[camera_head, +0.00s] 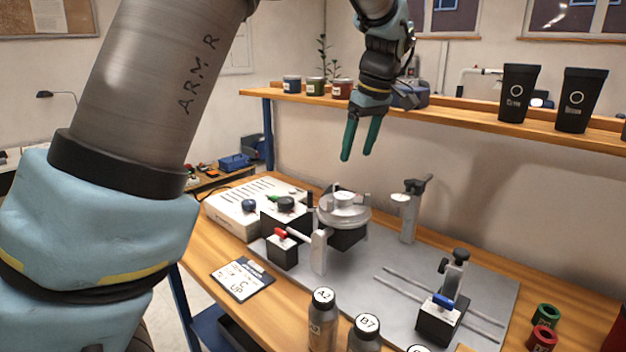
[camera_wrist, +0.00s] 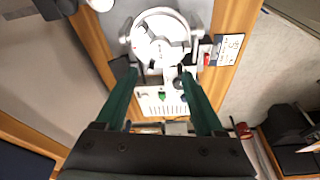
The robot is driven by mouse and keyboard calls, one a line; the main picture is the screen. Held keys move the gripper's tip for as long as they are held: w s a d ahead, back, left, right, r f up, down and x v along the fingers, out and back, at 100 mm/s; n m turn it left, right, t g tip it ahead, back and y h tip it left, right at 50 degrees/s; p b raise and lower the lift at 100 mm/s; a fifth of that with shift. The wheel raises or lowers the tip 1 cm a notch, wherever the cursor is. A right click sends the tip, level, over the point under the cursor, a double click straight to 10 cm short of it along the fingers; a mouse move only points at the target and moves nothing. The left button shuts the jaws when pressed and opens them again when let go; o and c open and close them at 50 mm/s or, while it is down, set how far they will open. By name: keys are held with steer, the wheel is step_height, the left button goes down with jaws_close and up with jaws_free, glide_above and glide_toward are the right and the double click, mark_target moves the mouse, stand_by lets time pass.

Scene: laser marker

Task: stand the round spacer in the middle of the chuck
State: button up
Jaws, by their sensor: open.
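The chuck (camera_head: 343,218) is a silver disc with jaws on a dark block, and it also shows from above in the wrist view (camera_wrist: 160,15). A pale, low round piece (camera_head: 344,198) sits at the middle of the chuck, between the jaws. It looks like the round spacer, but I cannot tell it surely from the chuck's own centre. My gripper (camera_head: 358,157) has teal fingers and hangs above the chuck, clear of it. In the wrist view its fingers (camera_wrist: 158,76) are spread, with nothing between them.
A white control box (camera_head: 250,210) stands left of the chuck. A red-knobbed block (camera_head: 283,250), a post (camera_head: 409,215) and a blue-knobbed block (camera_head: 438,318) stand around it on the grey plate. Labelled bottles (camera_head: 322,322) are in front. A shelf (camera_head: 460,113) runs behind.

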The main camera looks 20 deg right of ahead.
steer(key=w+a+f+m+g, duration=0.1)
steer(key=a+f, duration=0.3)
steer(key=a, duration=0.6)
steer(key=w+a+f+m, duration=0.1)
steer(key=w+a+f, duration=0.15)
steer(key=a, duration=0.75)
steer(key=s+a+f+m, duration=0.1)
steer(key=s+a+f, duration=0.1)
steer(key=a, duration=0.4)
steer(key=s+a+f+m, duration=0.1)
steer(key=s+a+f, duration=0.2)
steer(key=s+a, duration=0.2)
steer(key=s+a+f+h, duration=0.1)
steer(key=s+a+f, duration=0.1)
steer(key=s+a, duration=0.2)
steer(key=a, duration=0.2)
steer(key=shift+a+f+m, duration=0.3)
steer(key=shift+a+m, duration=0.1)
